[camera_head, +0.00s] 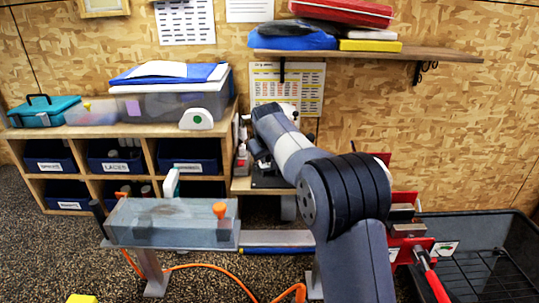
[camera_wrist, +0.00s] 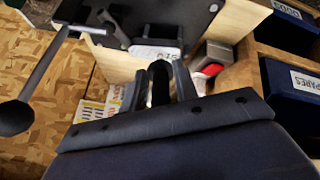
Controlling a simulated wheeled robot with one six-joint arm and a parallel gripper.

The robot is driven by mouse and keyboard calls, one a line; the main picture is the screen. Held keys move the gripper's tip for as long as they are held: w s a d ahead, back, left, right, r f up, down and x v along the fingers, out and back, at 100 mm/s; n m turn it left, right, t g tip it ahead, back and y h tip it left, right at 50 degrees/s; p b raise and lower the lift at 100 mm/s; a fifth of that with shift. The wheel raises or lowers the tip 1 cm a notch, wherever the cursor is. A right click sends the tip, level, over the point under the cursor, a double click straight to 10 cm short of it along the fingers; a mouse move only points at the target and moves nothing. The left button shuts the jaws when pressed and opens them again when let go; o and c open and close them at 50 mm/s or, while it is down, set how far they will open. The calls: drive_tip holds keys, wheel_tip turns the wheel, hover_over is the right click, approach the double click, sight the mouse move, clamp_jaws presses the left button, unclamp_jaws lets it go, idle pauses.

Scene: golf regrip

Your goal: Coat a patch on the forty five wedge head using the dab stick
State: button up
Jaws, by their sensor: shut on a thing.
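In the wrist view my gripper (camera_wrist: 160,88) is shut on a dark, rounded thing between its two fingers. Most of that thing is hidden, so I cannot tell if it is the dab stick. Just beyond the fingertips is a white label (camera_wrist: 157,53) with partly readable digits, beside a dark plate (camera_wrist: 165,18) with black parts on a pale wooden block. I cannot pick out the forty five wedge head for certain. In the head view my arm reaches to the small wooden bench (camera_head: 242,186) by the wall and my gripper is mostly hidden.
A black ball-ended lever (camera_wrist: 15,117) juts in at the wrist view's left. In the head view, a cubby shelf (camera_head: 75,131) with blue bins stands left. A black crate (camera_head: 490,235) stands right.

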drive_tip(key=shift+a+r+p, duration=0.15)
drive_tip(key=shift+a+p, duration=0.2)
drive_tip(key=shift+a, duration=1.55)
drive_tip(key=shift+d+b, duration=0.3)
drive_tip(key=shift+d, duration=1.8)
drive_tip(key=shift+r, duration=2.85)
drive_tip(key=shift+r, duration=1.5)
